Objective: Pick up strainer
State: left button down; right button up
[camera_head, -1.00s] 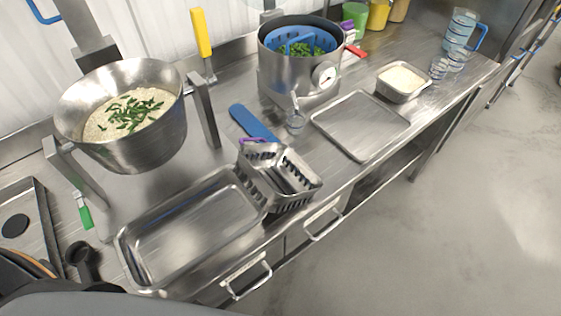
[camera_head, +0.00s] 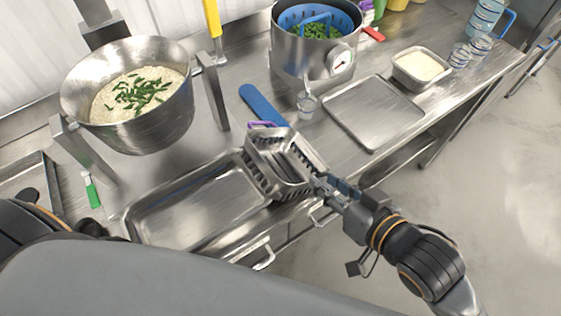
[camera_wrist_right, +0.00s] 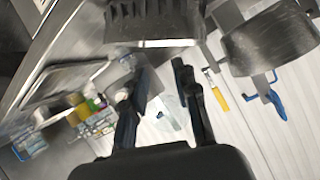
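A blue strainer (camera_head: 341,18) with a blue handle sits inside a steel pot (camera_head: 312,62) with a dial, at the top middle of the head view. Green vegetables lie in it. My left gripper is not visible; only dark parts of my left arm show at the lower left edge.
A large bowl of rice (camera_head: 76,104) stands on a frame at left. A flat tray (camera_head: 413,109), a rice container (camera_head: 398,71) and clear cups (camera_head: 459,57) stand at right.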

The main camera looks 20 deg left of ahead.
jog(key=s+a+r+n+g+y, duration=0.1)
jog(key=s+a+r+y, duration=0.1)
jog(key=s+a+r, duration=0.15)
send_near(263, 158)
jog(key=shift+g, duration=0.3)
jog(key=x, duration=0.4)
jog(key=shift+w+a+f, duration=0.15)
jog(key=shift+w+f, duration=0.1)
jog(key=p+x, duration=0.1)
jog(key=x, duration=0.4)
jog(key=shift+w+a+f, duration=0.1)
jog(key=shift+w+a, duration=0.05)
jog(key=shift+a, duration=0.15)
jog(key=shift+c, duration=0.2)
grip_shut()
